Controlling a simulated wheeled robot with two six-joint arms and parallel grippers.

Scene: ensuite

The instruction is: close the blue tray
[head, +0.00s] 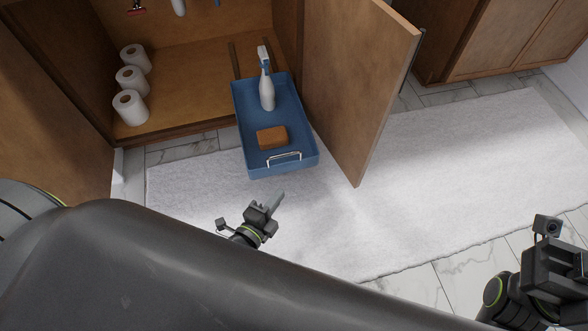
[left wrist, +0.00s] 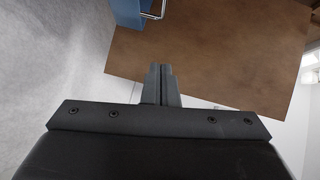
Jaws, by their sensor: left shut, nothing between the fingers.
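The blue tray (head: 293,119) is slid out of the open cabinet and sticks out over the white rug. A white spray bottle (head: 267,92) and a brown block (head: 272,137) are in it. A metal handle (head: 285,158) is at its front end. My left gripper (head: 279,198) is shut and empty, a little in front of the handle and apart from it. In the left wrist view, the handle (left wrist: 153,14) and a corner of the tray (left wrist: 127,12) show at the top edge. My right gripper (head: 566,270) is at the lower right, far from the tray; its fingertips are unclear.
An open cabinet door (head: 357,90) stands just right of the tray. Several paper rolls (head: 131,107) stand inside the cabinet on the left. The white rug (head: 430,190) in front is clear. Another wooden cabinet (head: 490,40) is at the top right.

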